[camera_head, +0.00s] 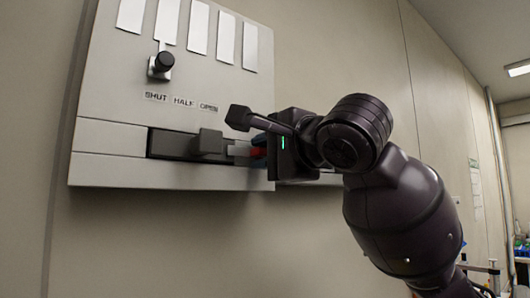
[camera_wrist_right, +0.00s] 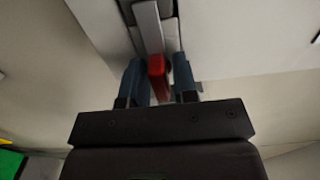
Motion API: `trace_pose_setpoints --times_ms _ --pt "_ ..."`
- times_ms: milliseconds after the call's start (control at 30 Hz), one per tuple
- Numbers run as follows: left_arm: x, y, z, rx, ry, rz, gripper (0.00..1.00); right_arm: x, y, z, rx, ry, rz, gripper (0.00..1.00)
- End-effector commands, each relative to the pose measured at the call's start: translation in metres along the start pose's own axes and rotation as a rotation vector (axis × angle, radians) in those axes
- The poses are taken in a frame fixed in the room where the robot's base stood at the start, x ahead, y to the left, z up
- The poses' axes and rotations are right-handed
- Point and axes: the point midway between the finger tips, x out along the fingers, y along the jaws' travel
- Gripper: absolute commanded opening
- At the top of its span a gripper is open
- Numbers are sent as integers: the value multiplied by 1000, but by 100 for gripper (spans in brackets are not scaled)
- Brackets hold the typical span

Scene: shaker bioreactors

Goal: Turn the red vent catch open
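The red vent catch (camera_wrist_right: 157,66) shows in the right wrist view between the two blue fingers of my right gripper (camera_wrist_right: 159,82). The left finger looks very close to the catch, and a narrow gap shows on the right, so the gripper appears open around it. My left gripper is in neither view.
The pale wall panel (camera_head: 110,138) has a black knob (camera_head: 161,64) below several blank white strips, and labels reading SHUT, HALF, OPEN (camera_head: 182,101). A grey block (camera_head: 208,142) sticks out of the slot left of my gripper. Bare wall lies below the panel.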

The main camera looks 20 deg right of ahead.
Motion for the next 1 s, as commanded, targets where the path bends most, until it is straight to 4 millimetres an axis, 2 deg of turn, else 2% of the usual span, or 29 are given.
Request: trace_pose_setpoints --times_ms 33,167,567,1000 --pt "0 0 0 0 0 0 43 0 0 0 0 0 0 19" --pt "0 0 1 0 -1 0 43 0 0 0 0 0 0 0" --pt "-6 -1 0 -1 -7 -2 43 -1 -1 0 -63 -1 0 0" --pt "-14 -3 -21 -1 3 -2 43 0 -2 0 -413 -1 1 0"
